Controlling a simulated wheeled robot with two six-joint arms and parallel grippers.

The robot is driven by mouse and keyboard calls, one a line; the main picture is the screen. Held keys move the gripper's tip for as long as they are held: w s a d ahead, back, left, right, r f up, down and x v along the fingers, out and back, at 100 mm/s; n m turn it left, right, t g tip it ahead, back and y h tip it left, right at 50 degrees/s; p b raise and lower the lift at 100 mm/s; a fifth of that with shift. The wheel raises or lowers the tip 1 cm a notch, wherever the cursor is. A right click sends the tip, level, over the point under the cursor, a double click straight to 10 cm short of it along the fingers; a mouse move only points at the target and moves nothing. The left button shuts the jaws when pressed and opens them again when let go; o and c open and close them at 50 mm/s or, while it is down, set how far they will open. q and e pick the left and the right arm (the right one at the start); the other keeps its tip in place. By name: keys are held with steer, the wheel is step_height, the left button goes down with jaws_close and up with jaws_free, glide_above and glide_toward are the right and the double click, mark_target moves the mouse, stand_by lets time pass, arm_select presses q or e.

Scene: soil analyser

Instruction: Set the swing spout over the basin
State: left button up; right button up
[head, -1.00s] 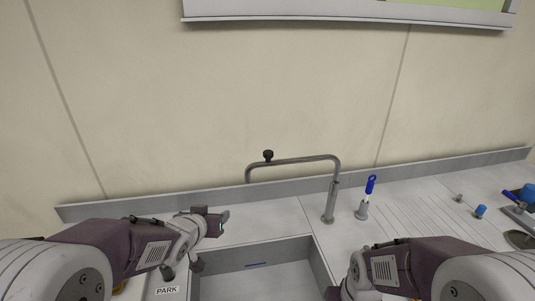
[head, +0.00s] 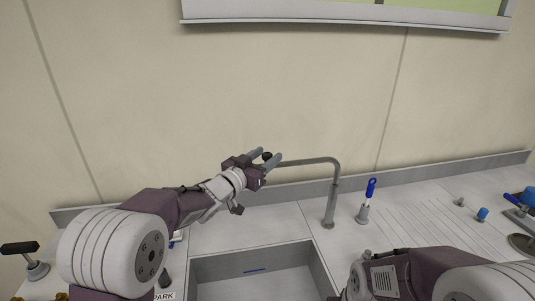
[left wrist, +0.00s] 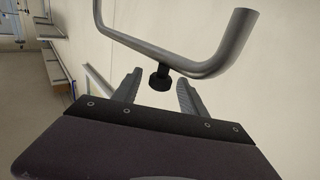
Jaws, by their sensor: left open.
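The swing spout (head: 310,161) is a grey metal pipe on an upright post (head: 331,206) behind the basin's right corner. Its arm reaches left over the counter behind the basin (head: 255,284). A black knob (head: 267,155) sits on the spout's arm. My left gripper (head: 267,157) is open at the knob, its fingers on either side of it. In the left wrist view the knob (left wrist: 160,79) stands between the two open fingers, apart from both, and the spout pipe (left wrist: 160,55) runs beyond them. My right arm shows at the lower right; its gripper is out of view.
A blue-handled tool (head: 369,188) stands in a holder right of the post. Blue-capped items (head: 482,214) lie farther right. A PARK label (head: 164,296) is left of the basin, and a black-handled lever (head: 20,248) is at far left. The back wall is close behind the spout.

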arm_select(q)
steer(key=shift+w+d, duration=0.3)
steer(key=shift+w, duration=0.1)
jaws_close()
stand_by(1.2)
